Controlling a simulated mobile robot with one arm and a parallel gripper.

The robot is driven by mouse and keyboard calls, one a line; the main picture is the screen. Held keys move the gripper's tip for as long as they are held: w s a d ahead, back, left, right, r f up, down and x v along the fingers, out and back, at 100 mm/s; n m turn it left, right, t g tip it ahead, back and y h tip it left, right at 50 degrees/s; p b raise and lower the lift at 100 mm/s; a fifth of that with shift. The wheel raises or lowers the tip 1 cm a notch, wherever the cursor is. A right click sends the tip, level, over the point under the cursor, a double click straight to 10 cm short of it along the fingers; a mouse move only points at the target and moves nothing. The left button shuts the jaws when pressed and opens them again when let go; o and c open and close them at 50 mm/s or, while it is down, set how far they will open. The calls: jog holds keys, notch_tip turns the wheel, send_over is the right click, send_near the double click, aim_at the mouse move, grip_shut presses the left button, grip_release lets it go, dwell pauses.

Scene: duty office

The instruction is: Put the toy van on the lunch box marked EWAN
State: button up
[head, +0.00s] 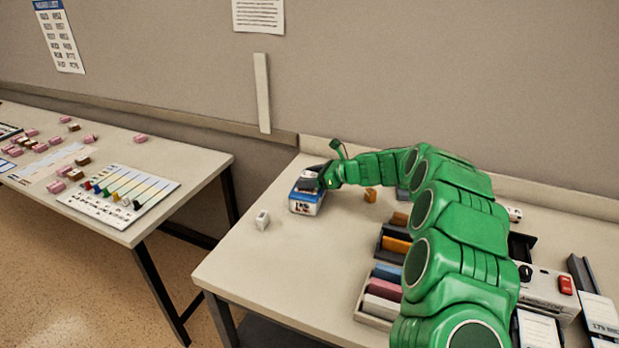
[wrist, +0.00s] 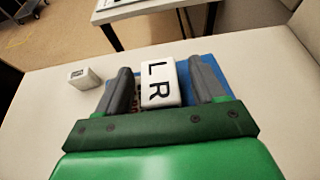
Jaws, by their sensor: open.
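A blue lunch box (head: 305,204) with a white label stands near the back left of the right-hand table; I cannot read its name. Its blue top also shows in the wrist view (wrist: 208,62). A small white block-like thing (wrist: 160,84) lettered "L R" on top sits over the box; it may be the toy van, but its sides are hidden. My gripper (head: 316,182) is at the box top. In the wrist view my gripper (wrist: 162,80) is open, with one dark finger on each side of the white thing and narrow gaps visible.
A small white block (head: 262,220) stands left of the box and an orange one (head: 370,195) to its right. A tray of coloured blocks (head: 372,318) lies nearer me. The table's front left is clear. A second table (head: 205,165) stands left across a gap.

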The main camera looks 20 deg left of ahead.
jog(key=shift+r, duration=0.2)
jog(key=v, duration=1.2)
jog(key=shift+f, duration=0.1)
